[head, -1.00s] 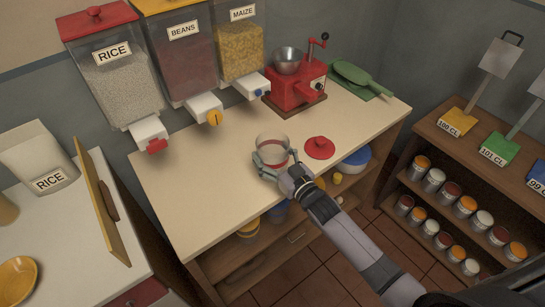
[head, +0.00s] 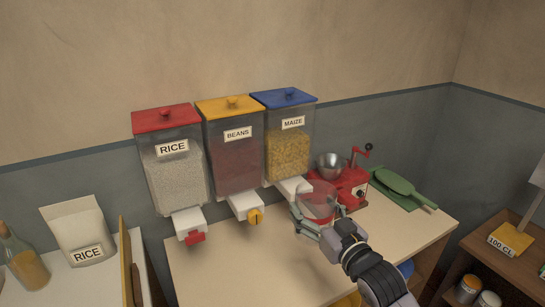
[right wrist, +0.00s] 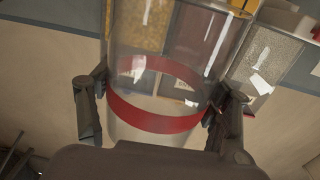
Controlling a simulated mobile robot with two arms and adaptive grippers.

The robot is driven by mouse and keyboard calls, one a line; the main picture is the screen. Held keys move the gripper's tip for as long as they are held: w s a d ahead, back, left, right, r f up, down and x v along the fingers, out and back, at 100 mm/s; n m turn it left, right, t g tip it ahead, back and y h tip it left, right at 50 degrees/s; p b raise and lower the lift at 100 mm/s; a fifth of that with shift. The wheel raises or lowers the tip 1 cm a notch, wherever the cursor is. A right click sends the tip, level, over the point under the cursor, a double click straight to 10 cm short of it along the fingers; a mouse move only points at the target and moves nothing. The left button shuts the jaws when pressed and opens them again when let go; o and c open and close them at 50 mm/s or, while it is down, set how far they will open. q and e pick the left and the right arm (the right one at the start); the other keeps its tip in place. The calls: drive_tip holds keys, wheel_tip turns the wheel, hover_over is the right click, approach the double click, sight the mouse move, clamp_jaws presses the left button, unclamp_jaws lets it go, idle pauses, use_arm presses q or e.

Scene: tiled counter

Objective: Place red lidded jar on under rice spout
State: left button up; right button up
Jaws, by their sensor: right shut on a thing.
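The clear jar with a red band (head: 318,203) is open at the top and held up in front of the red grinder and right of the maize spout. My right gripper (head: 316,222) is shut around it. In the right wrist view the fingers (right wrist: 160,112) press on both sides of the jar at its red band (right wrist: 150,118). The rice dispenser (head: 172,170) hangs at the left, with its white spout (head: 188,221) and red tap above the counter. The jar is well to the right of this spout. The red lid is not visible now. My left gripper is not in view.
The bean dispenser (head: 235,160) and maize dispenser (head: 288,150) hang between the rice dispenser and the jar. The counter (head: 230,275) below the rice spout is clear.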

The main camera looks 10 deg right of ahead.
drive_tip(key=s+d+f+m+h, duration=0.1)
drive_tip(key=s+f+h, duration=0.1)
drive_tip(key=s, duration=0.9)
drive_tip(key=s+d+f+m+h, duration=0.1)
drive_tip(key=s+f, duration=0.4)
drive_tip(key=s, duration=0.6)
drive_tip(key=shift+f+m+t+h, duration=0.2)
drive_tip(key=shift+m+t+h, duration=0.2)
drive_tip(key=shift+m+h, duration=0.5)
drive_tip(key=w+r+n+y, duration=0.1)
drive_tip(key=w+r, duration=0.1)
drive_tip(key=w, duration=0.5)
drive_tip(key=w+a+r+n+y, duration=0.1)
drive_tip(key=w+r+y, duration=0.1)
drive_tip(key=w, duration=0.5)
drive_tip(key=w+a+r+n+y, duration=0.1)
drive_tip(key=w+r, duration=0.2)
drive_tip(key=w, duration=0.4)
drive_tip(key=shift+w+a+n+g+y, duration=0.1)
drive_tip(key=shift+w+n+g+y, duration=0.15)
drive_tip(key=shift+n+g+y, duration=0.15)
drive_tip(key=shift+w+r, duration=0.3)
drive_tip(key=shift+w, duration=0.05)
